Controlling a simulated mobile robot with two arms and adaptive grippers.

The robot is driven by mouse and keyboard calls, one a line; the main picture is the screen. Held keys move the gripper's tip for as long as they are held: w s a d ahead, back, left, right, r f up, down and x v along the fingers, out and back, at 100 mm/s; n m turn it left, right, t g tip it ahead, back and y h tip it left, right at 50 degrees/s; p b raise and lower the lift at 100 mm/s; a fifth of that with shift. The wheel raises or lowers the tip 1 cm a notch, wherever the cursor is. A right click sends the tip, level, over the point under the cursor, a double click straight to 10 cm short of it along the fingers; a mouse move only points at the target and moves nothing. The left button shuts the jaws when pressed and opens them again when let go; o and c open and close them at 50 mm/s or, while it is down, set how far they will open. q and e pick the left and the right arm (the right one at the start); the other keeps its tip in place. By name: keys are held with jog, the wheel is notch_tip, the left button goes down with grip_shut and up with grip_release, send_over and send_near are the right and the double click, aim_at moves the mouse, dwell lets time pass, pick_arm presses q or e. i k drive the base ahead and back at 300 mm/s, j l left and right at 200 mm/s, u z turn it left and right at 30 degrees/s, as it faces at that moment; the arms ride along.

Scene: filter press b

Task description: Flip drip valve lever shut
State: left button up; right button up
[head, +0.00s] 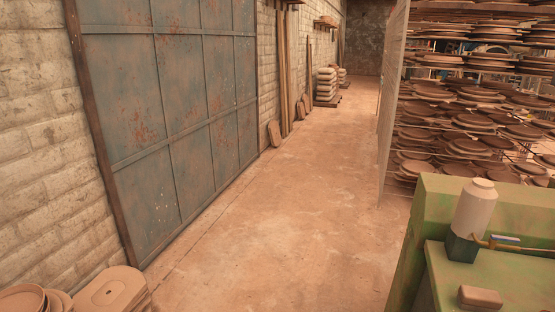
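A green machine or bench (436,215) stands at the lower right. On it a pale, bottle-like vessel (474,210) sits upright by a dark teal block (461,247). A thin brass pipe (520,248) runs from beside the block to the right edge of the picture. A small grey-blue piece (505,238) lies just above the pipe and looks like the drip valve lever. It is too small to tell whether it is open or shut. Neither of my grippers is in view.
A brown block (480,297) lies on the green surface. Racks of round clay pieces (470,120) stand behind it. A rusty blue metal door (170,100) lines the left wall, with clay pieces (110,291) at lower left. The floor (290,220) between is clear.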

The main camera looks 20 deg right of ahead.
aim_at(505, 238)
jog(key=i+l+z, duration=0.1)
jog(key=z, duration=0.3)
jog(key=i+z, duration=0.25)
jog(key=z, duration=0.15)
jog(key=i+z, duration=0.2)
jog(key=z, duration=0.2)
jog(key=i+j+z, duration=0.1)
jog(key=z, duration=0.35)
jog(key=i+j+z, duration=0.2)
jog(key=z, duration=0.2)
jog(key=i+j+z, duration=0.15)
jog(key=z, duration=0.2)
jog(key=i+j+z, duration=0.35)
jog(key=j+z, duration=0.35)
jog(key=k+j+z, duration=0.1)
jog(key=j+z, duration=0.25)
